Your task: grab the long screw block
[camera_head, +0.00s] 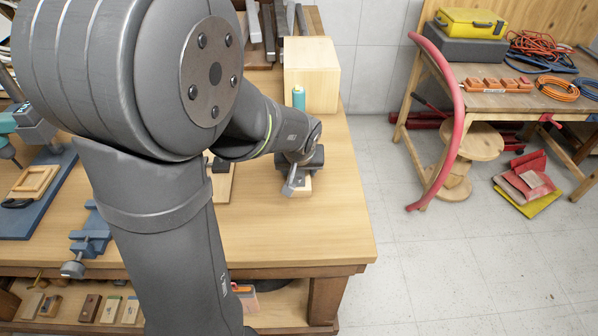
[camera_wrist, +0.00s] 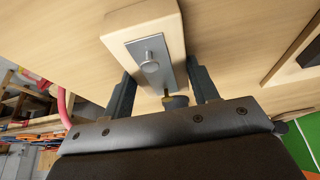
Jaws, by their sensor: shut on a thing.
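The long screw block (camera_wrist: 172,24) is pale wood with a grey metal plate and a round screw head (camera_wrist: 150,66) on its face. My gripper (camera_wrist: 160,78) is shut on it, one dark finger on each side. In the head view the block (camera_head: 305,187) shows as a small pale piece under my gripper (camera_head: 296,180), near the right side of the workbench. Much of it is hidden there by my gripper. I cannot tell whether it touches the bench top.
The wooden workbench (camera_head: 300,235) is clear in front of my gripper. A large wooden box (camera_head: 312,70) and a teal cylinder (camera_head: 298,97) stand behind. A blue vise (camera_head: 90,232) is at the left. A red hose (camera_head: 452,130) hangs by the second table.

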